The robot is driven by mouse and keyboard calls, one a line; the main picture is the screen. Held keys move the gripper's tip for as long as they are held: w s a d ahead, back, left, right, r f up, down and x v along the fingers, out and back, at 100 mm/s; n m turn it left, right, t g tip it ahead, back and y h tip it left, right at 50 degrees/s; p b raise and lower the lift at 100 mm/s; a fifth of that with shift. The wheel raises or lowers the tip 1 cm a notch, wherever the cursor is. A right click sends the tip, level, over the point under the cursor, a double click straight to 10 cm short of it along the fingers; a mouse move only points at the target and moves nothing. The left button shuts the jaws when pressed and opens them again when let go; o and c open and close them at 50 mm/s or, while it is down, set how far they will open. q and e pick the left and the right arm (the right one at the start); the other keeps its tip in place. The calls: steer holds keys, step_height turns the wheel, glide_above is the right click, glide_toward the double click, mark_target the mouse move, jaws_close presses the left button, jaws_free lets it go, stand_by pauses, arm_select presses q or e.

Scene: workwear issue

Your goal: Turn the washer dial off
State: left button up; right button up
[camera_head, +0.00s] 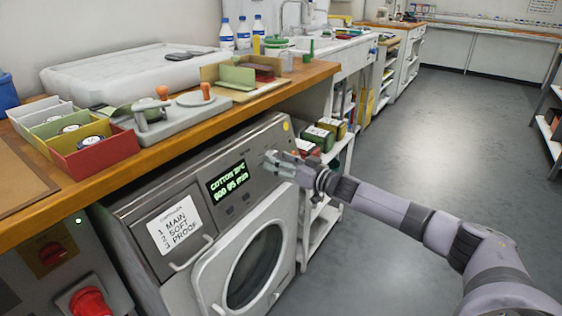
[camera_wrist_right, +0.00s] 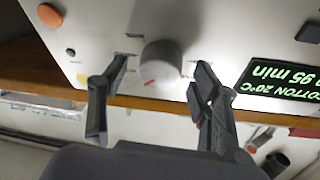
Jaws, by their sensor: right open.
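The washer (camera_head: 245,150) stands under the wooden counter, its grey control panel facing me. Its lit display (camera_head: 228,181) shows green text with "COTTON", also seen upside down in the wrist view (camera_wrist_right: 285,82). The round grey dial (camera_wrist_right: 161,62) has a red mark near its lower edge in the right wrist view. My right gripper (camera_head: 272,164) is open at the right part of the panel and mostly hides the dial in the head view. In the wrist view its two fingers (camera_wrist_right: 160,88) lie on either side of the dial, with gaps showing. My left gripper is not in view.
The washer's round door (camera_head: 252,262) is below the panel. The counter (camera_head: 180,140) above holds trays (camera_head: 95,150) and a stamp-like device (camera_head: 180,115). A red knob (camera_head: 90,301) is at lower left. A shelf with boxes (camera_head: 318,138) stands right; the floor beyond is clear.

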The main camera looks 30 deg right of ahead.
steer(key=shift+c, duration=0.2)
steer(key=c, duration=1.1)
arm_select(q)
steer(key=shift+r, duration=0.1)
arm_select(e)
steer(key=shift+n, duration=0.3)
arm_select(q)
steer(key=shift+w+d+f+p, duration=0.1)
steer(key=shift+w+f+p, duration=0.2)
steer(key=shift+p, duration=0.45)
arm_select(e)
steer(key=shift+w+d+n+g+y, duration=0.1)
steer(key=shift+n+g+y, duration=0.4)
steer(key=shift+n, duration=1.25)
steer(key=shift+s+d+n+g+y, duration=0.1)
steer(key=shift+n+y, duration=0.75)
steer(key=shift+n, duration=0.95)
steer(key=shift+w+d+n+g+y, duration=0.1)
steer(key=shift+n+g+y, duration=0.4)
steer(key=shift+n, duration=1.25)
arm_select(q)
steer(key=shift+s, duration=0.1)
